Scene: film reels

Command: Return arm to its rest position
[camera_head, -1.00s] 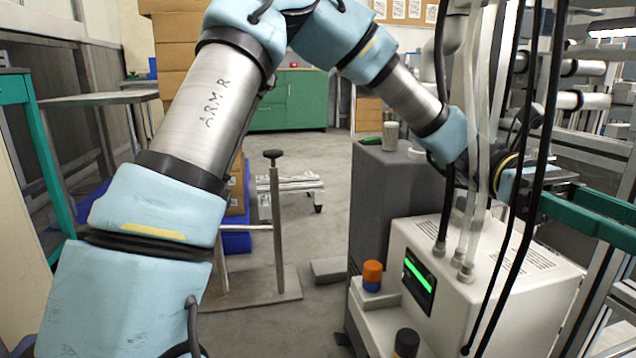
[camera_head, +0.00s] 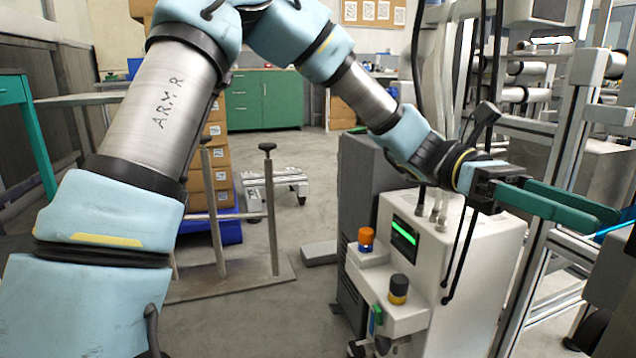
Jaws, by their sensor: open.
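My arm bends up from the lower left, over the middle and down to the right in the head view. My gripper (camera_head: 606,220) is at the right, with two long green fingers pointing right. The fingers are apart and I see nothing between them. It hangs in front of the metal frame and beside the upper right of the white machine. I cannot tell its exact distance from the frame.
The white machine (camera_head: 487,268) with a lit green display stands right of centre, carrying an orange-capped knob (camera_head: 366,238). Hoses hang near my wrist. A metal frame with rollers (camera_head: 590,100) fills the right. A metal stand (camera_head: 271,205) and stacked boxes (camera_head: 217,160) are left of centre. Open floor lies between.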

